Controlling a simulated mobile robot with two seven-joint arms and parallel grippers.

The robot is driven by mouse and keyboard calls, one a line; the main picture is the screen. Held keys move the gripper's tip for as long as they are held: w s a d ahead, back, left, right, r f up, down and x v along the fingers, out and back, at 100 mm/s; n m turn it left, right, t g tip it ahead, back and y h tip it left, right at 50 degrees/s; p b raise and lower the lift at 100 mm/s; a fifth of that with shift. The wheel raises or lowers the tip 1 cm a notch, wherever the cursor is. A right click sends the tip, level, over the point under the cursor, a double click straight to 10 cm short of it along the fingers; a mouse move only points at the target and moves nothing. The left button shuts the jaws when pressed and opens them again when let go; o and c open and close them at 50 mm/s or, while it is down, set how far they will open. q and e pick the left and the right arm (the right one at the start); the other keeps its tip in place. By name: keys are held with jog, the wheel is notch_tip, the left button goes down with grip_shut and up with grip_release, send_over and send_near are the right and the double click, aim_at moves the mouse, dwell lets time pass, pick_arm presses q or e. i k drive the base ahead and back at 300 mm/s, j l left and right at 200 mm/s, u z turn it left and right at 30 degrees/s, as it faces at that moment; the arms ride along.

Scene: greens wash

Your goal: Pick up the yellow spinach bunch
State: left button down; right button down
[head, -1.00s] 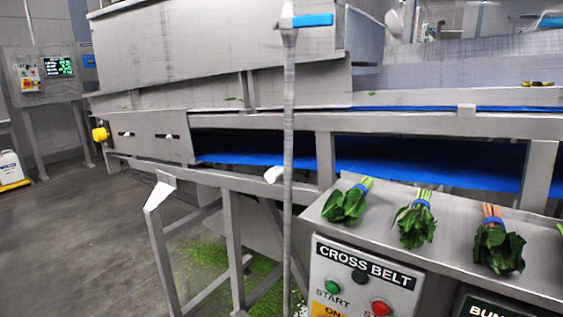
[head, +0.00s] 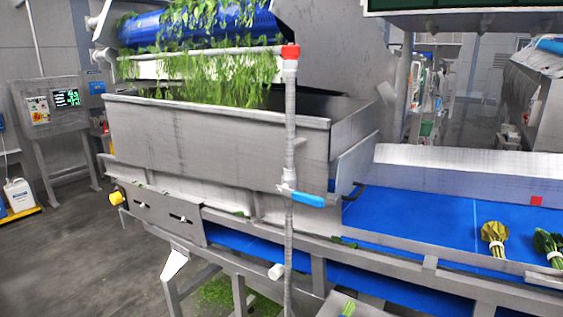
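The yellow spinach bunch (head: 494,236) lies on the blue conveyor belt (head: 405,216) at the right of the head view. Its leaves are yellowish and a pale band wraps its stems. A green bunch (head: 549,245) with a pale band lies just right of it, partly cut off by the picture edge. Neither of my grippers shows in the head view, so their state is hidden.
A grey steel tank (head: 220,140) stands left of the belt, with loose greens (head: 215,75) falling into it. A vertical pipe with a blue-handled valve (head: 307,200) rises in front. Steel rails edge the belt.

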aim_at(494, 231)
jog(key=z, duration=1.25)
